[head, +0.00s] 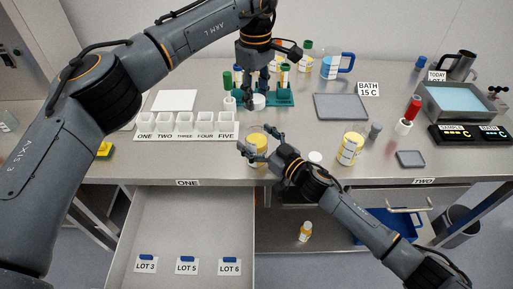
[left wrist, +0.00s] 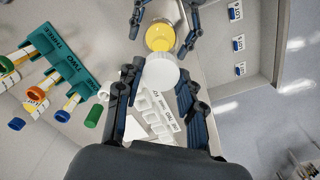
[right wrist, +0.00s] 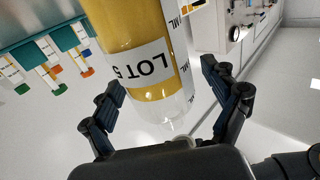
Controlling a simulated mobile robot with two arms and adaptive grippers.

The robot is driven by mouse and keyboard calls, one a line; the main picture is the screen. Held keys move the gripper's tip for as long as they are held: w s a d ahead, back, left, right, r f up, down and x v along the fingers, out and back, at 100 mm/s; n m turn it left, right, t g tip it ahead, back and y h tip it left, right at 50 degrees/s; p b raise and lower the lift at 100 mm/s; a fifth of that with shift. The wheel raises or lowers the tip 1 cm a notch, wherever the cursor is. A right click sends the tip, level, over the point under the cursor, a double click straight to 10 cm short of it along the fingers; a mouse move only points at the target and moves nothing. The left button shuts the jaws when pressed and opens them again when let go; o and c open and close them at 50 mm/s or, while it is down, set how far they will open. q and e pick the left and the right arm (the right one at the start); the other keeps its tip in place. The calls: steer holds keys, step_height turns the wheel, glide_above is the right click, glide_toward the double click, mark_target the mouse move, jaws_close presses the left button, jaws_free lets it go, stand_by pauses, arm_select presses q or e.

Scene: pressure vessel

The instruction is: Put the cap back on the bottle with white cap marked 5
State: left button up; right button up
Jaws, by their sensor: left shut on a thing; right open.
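The open bottle (head: 259,144) with yellow contents stands upright near the bench's front edge, below the left gripper in the head view. Its label reads LOT 5 in the right wrist view (right wrist: 142,62), and its open top shows in the left wrist view (left wrist: 160,37). My left gripper (head: 258,95) is shut on a white cap (head: 259,102), held above the bench behind the bottle; the cap's broad face shows in the left wrist view (left wrist: 160,74). My right gripper (head: 260,149) is open, its fingers on either side of the bottle; contact is not clear.
A teal tube rack (head: 282,100) stands behind the held cap. A row of white cups (head: 185,125) is to the left. Another yellow bottle (head: 350,149) and a white cap (head: 315,157) are to the right. An open drawer (head: 190,215) juts out below the bench.

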mark_target(256, 124)
steer(key=c, duration=1.8)
arm_select(q)
steer(key=shift+f, duration=2.5)
steer(key=shift+c, duration=0.2)
steer(key=shift+f, duration=0.9)
steer(key=shift+f, duration=0.55)
arm_select(e)
jaws_close()
